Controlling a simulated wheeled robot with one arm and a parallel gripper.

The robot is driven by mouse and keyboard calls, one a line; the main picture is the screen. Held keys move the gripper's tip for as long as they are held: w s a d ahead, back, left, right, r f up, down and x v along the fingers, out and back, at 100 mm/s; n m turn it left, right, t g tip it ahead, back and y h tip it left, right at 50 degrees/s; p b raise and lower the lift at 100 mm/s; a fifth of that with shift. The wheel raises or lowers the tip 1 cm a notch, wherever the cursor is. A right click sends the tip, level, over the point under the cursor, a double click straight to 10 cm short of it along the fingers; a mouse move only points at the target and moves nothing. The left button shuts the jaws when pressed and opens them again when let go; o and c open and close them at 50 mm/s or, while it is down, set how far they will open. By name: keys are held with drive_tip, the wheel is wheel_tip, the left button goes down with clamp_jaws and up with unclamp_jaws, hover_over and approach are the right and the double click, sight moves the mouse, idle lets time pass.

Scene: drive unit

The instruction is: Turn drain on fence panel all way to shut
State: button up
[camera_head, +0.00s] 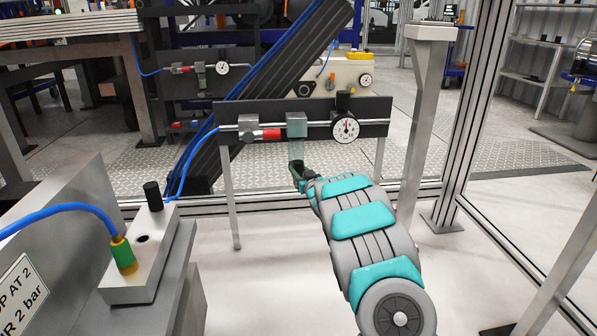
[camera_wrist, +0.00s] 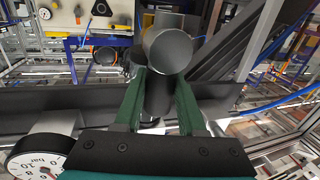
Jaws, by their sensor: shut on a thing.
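The dark fence panel (camera_head: 376,112) carries a grey-green block (camera_head: 297,126) in the middle of its pipe. The drain hangs under this block; in the head view my gripper mostly hides it. My gripper (camera_head: 298,174) is at the drain, below the panel. In the wrist view its two green fingers (camera_wrist: 160,78) are closed on the drain (camera_wrist: 168,50), a grey cylinder with a round end showing between and beyond the fingertips. The drain's turn angle cannot be read from these views.
A round pressure gauge (camera_head: 345,128) sits right of the block and shows close in the wrist view (camera_wrist: 38,160). A red-handled valve (camera_head: 266,135) and blue hose are to the left. A grey machine with a black knob (camera_head: 152,195) stands front left. A metal post (camera_head: 424,110) stands right.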

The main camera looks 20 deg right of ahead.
clamp_jaws()
idle(0.8)
